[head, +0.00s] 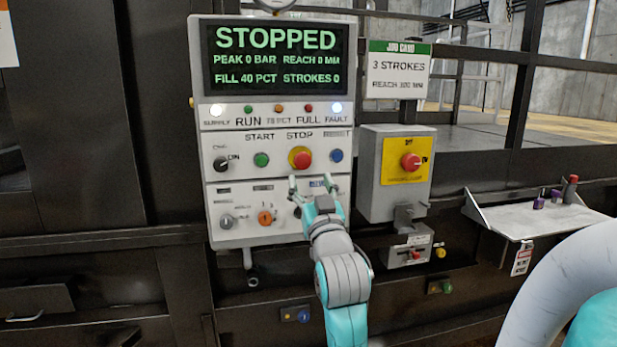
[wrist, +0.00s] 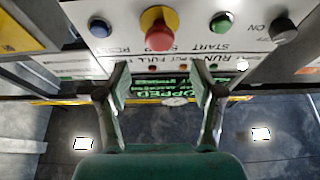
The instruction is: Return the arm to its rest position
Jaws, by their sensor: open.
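My gripper (head: 318,187) is open and empty, in front of the lower right part of the control panel (head: 300,140). It also shows in the wrist view (wrist: 160,75), with its two fingers apart and the red stop button (wrist: 160,30) beyond them. In the head view my arm reaches up from the bottom, and the gripper hides part of the panel's lower right section. The red stop button on its yellow collar (head: 300,158) is just above the gripper. Whether the fingers touch the panel cannot be told.
The panel screen (head: 275,52) reads STOPPED, and the fault lamp (head: 337,108) is lit. A grey box with a red switch (head: 410,162) stands to the right of my gripper. A job card (head: 398,70) hangs above it. A small shelf (head: 535,217) juts out at right.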

